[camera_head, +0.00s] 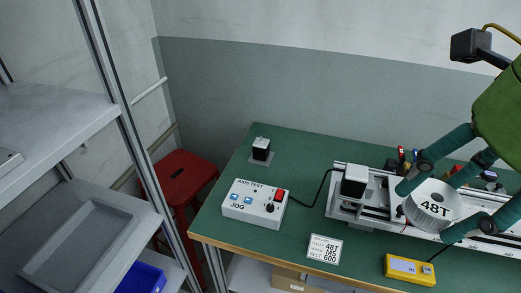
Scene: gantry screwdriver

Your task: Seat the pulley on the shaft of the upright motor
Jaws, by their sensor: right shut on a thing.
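A white round pulley (436,198) marked 48T is at the right, in front of or above the linear rail unit. My right gripper (427,211) has its teal fingers on either side of the pulley and is shut on it. I cannot tell how high the pulley is above the rail. A small upright motor (261,150), black with a pale top, stands on a grey plate at the back left of the green table, well apart from the pulley. Its shaft is too small to make out. My left gripper is not in view.
The green table (302,147) holds an AXIS TEST box (254,203) with a black cable, a label card (324,249), a yellow meter (410,269) and a rail unit (346,211). A red stool (184,174) and grey shelving (62,118) stand left.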

